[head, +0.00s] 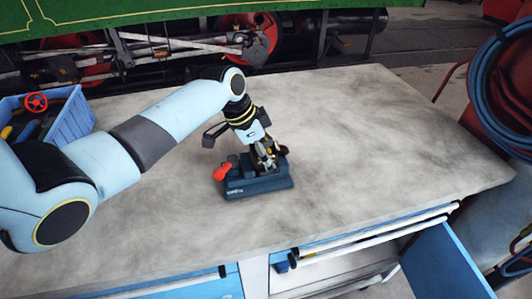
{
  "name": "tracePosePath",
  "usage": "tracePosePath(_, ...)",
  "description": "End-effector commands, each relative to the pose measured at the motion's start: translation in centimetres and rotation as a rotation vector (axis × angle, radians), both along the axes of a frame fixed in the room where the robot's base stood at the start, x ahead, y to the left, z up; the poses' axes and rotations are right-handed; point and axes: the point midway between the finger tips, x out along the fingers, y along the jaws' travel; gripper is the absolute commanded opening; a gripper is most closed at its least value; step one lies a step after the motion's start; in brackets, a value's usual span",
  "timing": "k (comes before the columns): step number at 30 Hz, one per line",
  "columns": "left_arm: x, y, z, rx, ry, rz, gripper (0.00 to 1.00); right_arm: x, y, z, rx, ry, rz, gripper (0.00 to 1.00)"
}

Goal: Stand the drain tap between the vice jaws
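A dark teal vice (262,185) stands on the grey workbench, with a red part at its left end. My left arm comes in from the left, and its gripper (264,158) points down right over the vice's jaws. The fingers hide most of the jaw gap. A small brownish-gold patch shows among the fingers; it may be the drain tap, but I cannot make out its shape or whether it is held. I cannot tell whether the fingers are open or shut. My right gripper is not in view.
A blue crate (68,128) with a red handwheel (36,101) and other parts stands at the bench's left. The bench top (390,150) is clear right of the vice. Coiled blue hose (490,90) hangs at far right.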

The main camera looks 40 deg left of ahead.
Motion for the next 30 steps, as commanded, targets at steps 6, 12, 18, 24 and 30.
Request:
tracePosePath(6, 0.04, -0.02, -0.07, -0.001, -0.001, 0.0, 0.07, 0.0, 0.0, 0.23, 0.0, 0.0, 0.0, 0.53)
tracePosePath(12, -0.03, -0.02, -0.24, 0.0, 0.001, 0.0, 0.07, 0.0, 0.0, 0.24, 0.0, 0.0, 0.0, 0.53)
tracePosePath(18, -0.11, -0.02, -0.33, 0.0, 0.003, 0.0, 0.07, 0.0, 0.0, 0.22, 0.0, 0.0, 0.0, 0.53)
tracePosePath(24, -0.11, -0.02, -0.32, 0.0, 0.003, 0.0, 0.86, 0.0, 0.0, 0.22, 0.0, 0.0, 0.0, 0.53)
tracePosePath(30, -0.07, 0.0, -0.27, 0.0, 0.001, 0.0, 0.98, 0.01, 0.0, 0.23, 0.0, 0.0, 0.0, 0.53)
